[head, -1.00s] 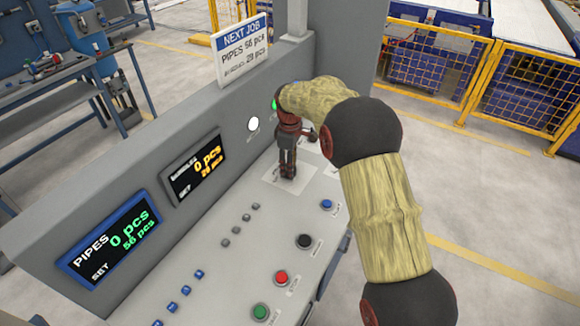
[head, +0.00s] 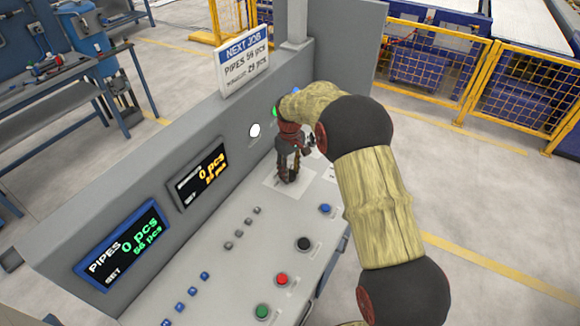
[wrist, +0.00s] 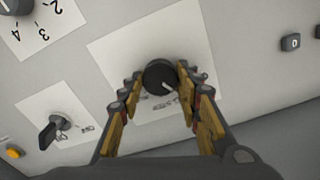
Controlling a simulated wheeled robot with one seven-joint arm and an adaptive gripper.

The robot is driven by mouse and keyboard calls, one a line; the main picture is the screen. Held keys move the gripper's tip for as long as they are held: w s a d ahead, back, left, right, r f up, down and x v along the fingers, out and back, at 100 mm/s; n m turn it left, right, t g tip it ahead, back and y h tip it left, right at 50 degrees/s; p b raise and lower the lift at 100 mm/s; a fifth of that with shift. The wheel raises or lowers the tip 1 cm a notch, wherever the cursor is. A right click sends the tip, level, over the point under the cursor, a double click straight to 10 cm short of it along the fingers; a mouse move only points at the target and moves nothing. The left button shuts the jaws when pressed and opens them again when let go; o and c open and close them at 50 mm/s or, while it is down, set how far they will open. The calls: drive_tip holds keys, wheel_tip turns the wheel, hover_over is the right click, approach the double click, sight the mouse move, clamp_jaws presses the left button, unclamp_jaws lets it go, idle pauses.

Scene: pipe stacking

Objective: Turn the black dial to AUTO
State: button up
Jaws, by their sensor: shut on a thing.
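The black dial (wrist: 160,76) sits on a white label plate (wrist: 112,48) on the grey console. In the wrist view it lies between the fingertips of my gripper (wrist: 160,88), one finger on each side, and my gripper is shut on it. A white pointer line on the dial points toward the lower right. Printed words lie just below the dial, too blurred to read. In the head view my gripper (head: 288,170) reaches down to the plate at the console's far end and hides the dial.
Red (head: 282,279), green (head: 262,311), black (head: 304,244) and blue (head: 325,208) buttons stand nearer on the console. A sign (head: 243,62) stands on the panel's top edge.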

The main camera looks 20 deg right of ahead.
drive_tip(key=m+p, duration=0.2)
drive_tip(key=m, duration=0.2)
drive_tip(key=shift+r+m+p, duration=0.1)
drive_tip(key=shift+m+p, duration=0.2)
drive_tip(key=shift+p, duration=0.05)
drive_tip(key=m+p, duration=0.2)
drive_tip(key=m, duration=0.2)
drive_tip(key=shift+m, duration=0.3)
drive_tip(key=m+p, duration=0.1)
drive_tip(key=m, duration=0.3)
drive_tip(key=shift+m+p, duration=0.6)
drive_tip(key=shift+m, duration=1.8)
drive_tip(key=o, duration=1.2)
drive_tip(key=shift+c, duration=0.2)
